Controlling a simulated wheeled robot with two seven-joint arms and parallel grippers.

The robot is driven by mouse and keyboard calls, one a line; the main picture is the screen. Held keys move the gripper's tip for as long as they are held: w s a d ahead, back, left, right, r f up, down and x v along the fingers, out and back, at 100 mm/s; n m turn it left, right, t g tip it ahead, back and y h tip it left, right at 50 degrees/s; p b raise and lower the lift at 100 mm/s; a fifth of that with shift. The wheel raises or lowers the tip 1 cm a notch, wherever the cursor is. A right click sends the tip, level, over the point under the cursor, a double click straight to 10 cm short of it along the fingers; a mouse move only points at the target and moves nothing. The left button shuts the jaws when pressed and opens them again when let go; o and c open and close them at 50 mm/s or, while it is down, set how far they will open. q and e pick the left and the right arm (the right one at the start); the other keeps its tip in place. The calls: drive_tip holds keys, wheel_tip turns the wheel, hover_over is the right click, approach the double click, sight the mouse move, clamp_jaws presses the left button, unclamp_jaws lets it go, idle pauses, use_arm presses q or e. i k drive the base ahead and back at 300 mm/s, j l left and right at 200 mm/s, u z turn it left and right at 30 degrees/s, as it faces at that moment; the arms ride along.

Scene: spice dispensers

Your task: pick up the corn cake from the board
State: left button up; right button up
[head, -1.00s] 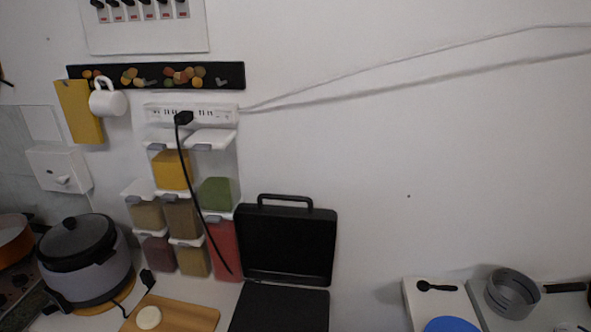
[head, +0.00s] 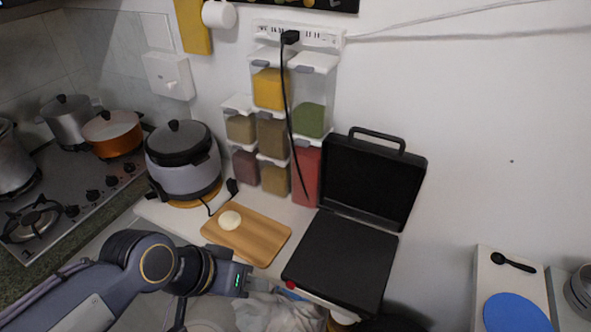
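The corn cake (head: 230,220), a small pale round disc, lies on the left part of the wooden board (head: 256,241) in the head view. The board rests on the white counter beside the open black grill. My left gripper (head: 264,285) reaches in from the lower left, in front of the board's near edge and apart from the cake. Its fingers are small and partly unclear, so I cannot tell whether they are open. My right gripper is not in view.
The open black grill (head: 342,262) stands right of the board. A grey rice cooker (head: 184,167) stands behind left, with a black cord near the board. Spice dispensers (head: 271,137) hang on the wall behind. A stove (head: 72,196) is at left.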

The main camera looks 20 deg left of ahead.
sight(228, 220)
drive_tip(key=u, duration=1.4)
drive_tip(key=i+j+z, duration=0.1)
drive_tip(key=j, duration=0.25)
drive_tip(key=i+j+z, duration=0.1)
drive_tip(key=i+j, duration=0.35)
drive_tip(key=j, duration=0.3)
drive_tip(key=i+j+z, duration=0.15)
drive_tip(key=j, duration=0.2)
drive_tip(key=i+j+z, duration=0.1)
drive_tip(key=j, duration=0.3)
